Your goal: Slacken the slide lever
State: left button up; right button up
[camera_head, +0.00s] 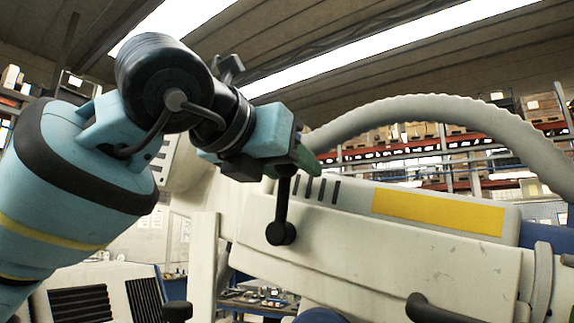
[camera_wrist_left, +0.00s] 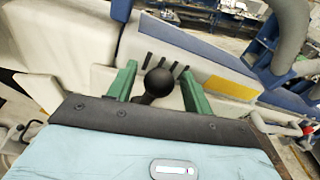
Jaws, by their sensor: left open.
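In the left wrist view the black knob (camera_wrist_left: 158,82) shows between the two spread green fingers of the open gripper (camera_wrist_left: 158,73), with gaps on both sides. I cannot tell how deep the knob sits between them. My right gripper is not in view.
A yellow label (camera_head: 437,211) and dark slots (camera_head: 322,190) mark the white arm. A thick grey hose (camera_head: 440,105) arches above it. A black handle (camera_head: 430,308) sticks out at the lower right. Shelves with boxes stand far behind.

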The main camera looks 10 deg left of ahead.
pick_arm(q)
jog(key=v, duration=0.7)
jog(key=shift+s, duration=0.35)
jog(key=shift+a, duration=0.1)
